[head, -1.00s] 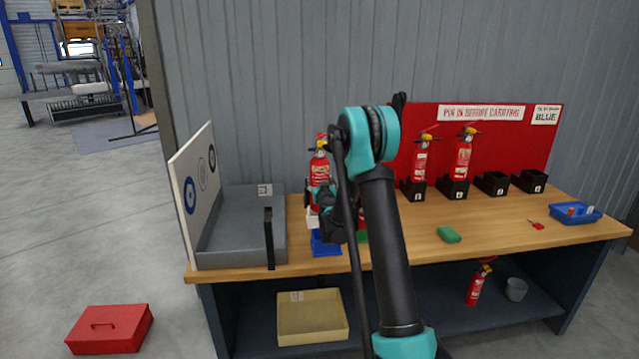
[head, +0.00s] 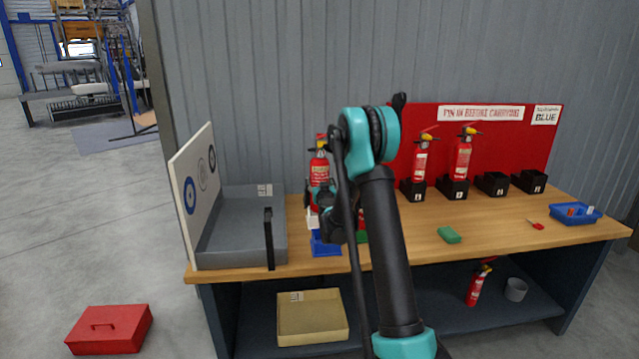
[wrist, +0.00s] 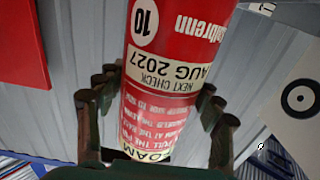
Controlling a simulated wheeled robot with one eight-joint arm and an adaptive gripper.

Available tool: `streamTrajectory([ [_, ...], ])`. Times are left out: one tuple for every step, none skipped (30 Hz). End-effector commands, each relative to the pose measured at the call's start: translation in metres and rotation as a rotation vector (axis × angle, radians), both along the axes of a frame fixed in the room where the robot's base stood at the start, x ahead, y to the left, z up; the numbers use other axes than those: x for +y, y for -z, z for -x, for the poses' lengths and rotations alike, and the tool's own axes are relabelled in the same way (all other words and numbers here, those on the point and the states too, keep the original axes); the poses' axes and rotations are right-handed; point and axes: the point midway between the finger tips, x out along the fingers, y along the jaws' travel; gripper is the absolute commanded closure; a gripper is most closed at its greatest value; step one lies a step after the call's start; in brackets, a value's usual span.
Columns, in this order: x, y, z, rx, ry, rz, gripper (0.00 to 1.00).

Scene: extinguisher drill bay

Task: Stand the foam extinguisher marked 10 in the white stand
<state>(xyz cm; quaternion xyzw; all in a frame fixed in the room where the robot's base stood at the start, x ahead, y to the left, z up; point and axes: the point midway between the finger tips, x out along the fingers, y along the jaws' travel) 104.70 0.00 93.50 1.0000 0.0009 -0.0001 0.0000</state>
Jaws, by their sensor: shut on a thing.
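My gripper (head: 318,196) is shut on a red foam extinguisher (head: 319,168) at the back of the bench, left of my arm. In the wrist view the extinguisher (wrist: 170,70) fills the space between the two fingers (wrist: 155,115). Its label shows the number 10, AUG 2027 and part of the word FOAM, upside down in that picture. In the head view it looks upright, its base over or in the white stand (head: 313,220). The gripper partly hides its base, so I cannot tell whether it is seated.
A blue stand (head: 325,246) is in front of the white one; a green stand (head: 362,236) is partly behind my arm. A grey tray (head: 240,245) and target board (head: 190,200) are left. Two extinguishers (head: 420,160) (head: 461,158) stand in black holders right.

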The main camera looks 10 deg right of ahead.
Motion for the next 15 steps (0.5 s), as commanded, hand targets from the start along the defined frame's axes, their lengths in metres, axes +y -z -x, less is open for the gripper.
streamTrajectory([
  [0.0000, 0.0003, -0.0001, 0.000, 0.000, 0.000, 0.91],
  [0.0000, 0.0008, -0.0001, 0.000, 0.000, 0.000, 0.91],
  [0.0000, 0.0015, -0.0002, 0.000, 0.000, 0.000, 0.91],
  [0.0000, 0.0021, -0.0002, 0.000, 0.000, 0.000, 0.91],
  [0.0000, 0.0028, -0.0002, 0.000, 0.000, 0.000, 0.91],
  [0.0000, 0.0036, -0.0002, 0.000, 0.000, 0.000, 0.91],
  [0.0000, 0.0042, -0.0001, 0.000, 0.000, 0.000, 0.91],
  [0.0000, 0.0048, -0.0001, 0.000, 0.000, 0.000, 0.91],
  [0.0000, 0.0056, 0.0000, 0.000, 0.000, 0.000, 0.91],
  [0.0000, 0.0062, 0.0000, 0.000, 0.000, 0.000, 0.91],
  [0.0000, 0.0068, 0.0001, 0.000, 0.000, 0.000, 0.91],
  [0.0000, 0.0076, 0.0001, 0.000, 0.000, 0.000, 0.91],
  [0.0000, 0.0082, 0.0002, 0.000, 0.000, 0.000, 0.91],
  [-0.0001, 0.0088, 0.0002, 0.000, 0.000, 0.000, 0.91],
  [-0.0001, 0.0096, 0.0002, 0.000, 0.000, 0.000, 0.91],
])
